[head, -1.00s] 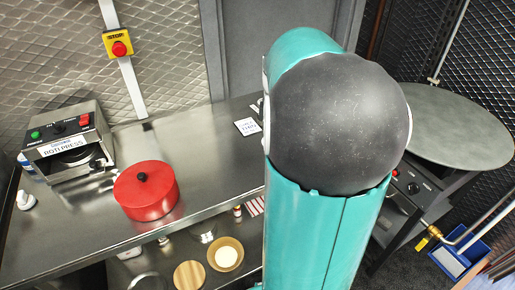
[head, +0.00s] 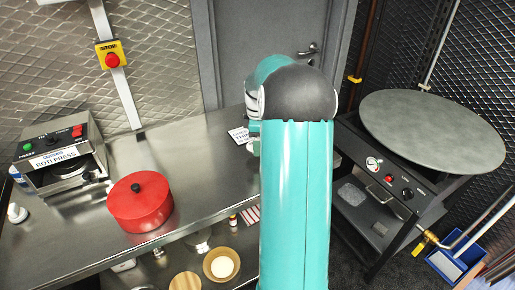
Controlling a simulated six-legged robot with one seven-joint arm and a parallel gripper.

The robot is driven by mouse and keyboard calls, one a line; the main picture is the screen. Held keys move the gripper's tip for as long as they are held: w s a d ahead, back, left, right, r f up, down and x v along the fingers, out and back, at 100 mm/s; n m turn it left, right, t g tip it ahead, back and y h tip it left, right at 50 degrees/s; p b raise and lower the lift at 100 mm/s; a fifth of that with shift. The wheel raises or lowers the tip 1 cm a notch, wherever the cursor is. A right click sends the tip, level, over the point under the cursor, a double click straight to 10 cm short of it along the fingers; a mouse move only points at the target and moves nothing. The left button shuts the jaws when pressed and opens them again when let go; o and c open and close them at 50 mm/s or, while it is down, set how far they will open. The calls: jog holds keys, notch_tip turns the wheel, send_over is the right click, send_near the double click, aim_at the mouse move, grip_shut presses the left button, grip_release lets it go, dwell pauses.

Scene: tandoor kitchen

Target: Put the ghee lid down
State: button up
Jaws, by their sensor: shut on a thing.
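My arm stands in the middle of the head view and its elbow and far links hide my gripper. A few teal and white arm parts show at its left edge, but no fingers can be made out. I cannot make out the ghee lid or tell where it is. A red lidded pot (head: 141,203) with a black knob stands on the steel counter (head: 205,165); nothing marks it as ghee. A white card (head: 238,135) with print lies on the counter just left of my arm.
A roti press (head: 61,160) stands at the counter's left. A bowl with pale contents (head: 221,265) and a wooden disc (head: 186,282) sit on the lower shelf. A round griddle (head: 433,130) on a stand is at right. The counter between pot and card is clear.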

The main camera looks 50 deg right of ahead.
jog(key=shift+w+d+f, duration=0.1)
jog(key=shift+w+f, duration=0.05)
jog(key=shift+f, duration=1.6)
jog(key=shift+f, duration=0.1)
jog(key=o, duration=1)
jog(key=shift+c, duration=0.2)
notch_tip(320, 180, up, 12)
jog(key=shift+f, duration=0.15)
jog(key=shift+r, duration=0.35)
